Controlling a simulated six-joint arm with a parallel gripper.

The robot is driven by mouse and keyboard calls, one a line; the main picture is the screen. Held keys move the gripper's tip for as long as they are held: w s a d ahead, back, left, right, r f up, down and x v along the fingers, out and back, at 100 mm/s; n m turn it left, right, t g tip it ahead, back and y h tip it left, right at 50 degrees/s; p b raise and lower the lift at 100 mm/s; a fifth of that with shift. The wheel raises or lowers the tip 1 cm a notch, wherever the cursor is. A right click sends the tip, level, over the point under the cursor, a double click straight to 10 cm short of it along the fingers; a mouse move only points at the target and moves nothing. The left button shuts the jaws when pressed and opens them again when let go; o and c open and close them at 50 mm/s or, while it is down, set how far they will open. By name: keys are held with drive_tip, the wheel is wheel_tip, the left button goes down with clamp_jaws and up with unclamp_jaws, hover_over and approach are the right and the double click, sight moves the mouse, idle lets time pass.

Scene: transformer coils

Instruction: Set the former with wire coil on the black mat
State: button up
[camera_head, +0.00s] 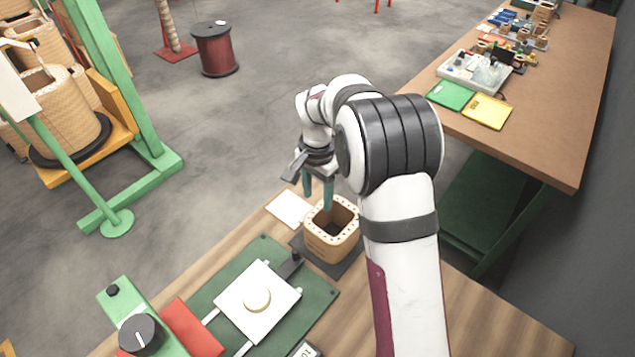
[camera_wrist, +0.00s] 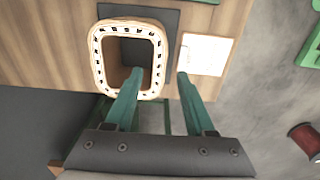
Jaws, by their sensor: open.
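The former with wire coil (camera_head: 330,246) is a tan, hollow, rounded-square block with dark marks around its rim. It stands upright on the black mat (camera_head: 339,271), and the mat shows beyond it in the wrist view (camera_wrist: 171,20). My gripper (camera_head: 318,202) is open at the former's far rim. In the wrist view, the former (camera_wrist: 94,65) lies under the left finger of my gripper (camera_wrist: 160,73), whose tip overlaps the opening. The right finger is outside the wall. Whether the fingers touch the wall or hover above it, I cannot tell.
A white card (camera_head: 289,208) lies beside the mat. A green board (camera_head: 225,281) with a white plate (camera_head: 257,300) is in front, left of the former. A green-and-red device (camera_head: 190,327) stands at the lower left. A second table (camera_head: 545,100) is at right.

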drive_tip(key=s+d+r, duration=0.1)
drive_tip(key=s+r, duration=0.6)
drive_tip(key=r, duration=0.5)
drive_tip(key=s+d+f+n+y, duration=0.1)
drive_tip(key=s+n, duration=0.2)
drive_tip(key=s, duration=2.2)
drive_tip(key=shift+d+f+y, duration=0.15)
drive_tip(key=shift+f+y, duration=0.05)
drive_tip(key=shift+y, duration=0.2)
